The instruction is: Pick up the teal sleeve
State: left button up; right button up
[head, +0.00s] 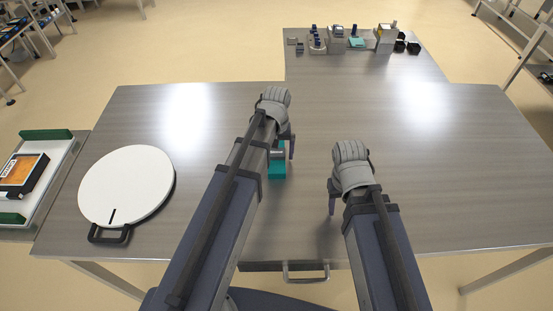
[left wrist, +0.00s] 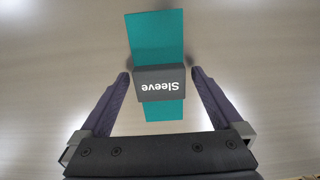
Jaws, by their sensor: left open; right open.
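The teal sleeve (head: 277,172) lies on the grey table, partly hidden by my left arm in the head view. In the left wrist view the teal sleeve (left wrist: 155,40) is a flat teal strip with a dark grey block across it, lettered "Sleeve". My left gripper (head: 279,146) is over it. In the left wrist view my left gripper (left wrist: 160,76) is open, one finger on each side of the grey block, with gaps between. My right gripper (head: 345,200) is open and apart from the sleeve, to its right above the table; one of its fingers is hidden.
A round white board (head: 126,182) with a dark handle lies on the table's left. A side stand (head: 60,165) holds an orange-windowed box (head: 22,174). Small items and a grey dispenser (head: 386,38) stand on the back table. The table's right side is clear.

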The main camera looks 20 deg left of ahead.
aim_at(276, 152)
pick_arm(q)
jog(key=shift+r, duration=0.1)
jog(key=shift+c, duration=0.4)
jog(key=c, duration=1.3)
jog(key=shift+o, duration=0.2)
jog(key=shift+r, duration=0.1)
pick_arm(e)
jog(key=shift+r, duration=0.15)
pick_arm(q)
notch_tip(276, 152, up, 10)
jog(key=p, duration=1)
pick_arm(e)
notch_tip(276, 152, up, 10)
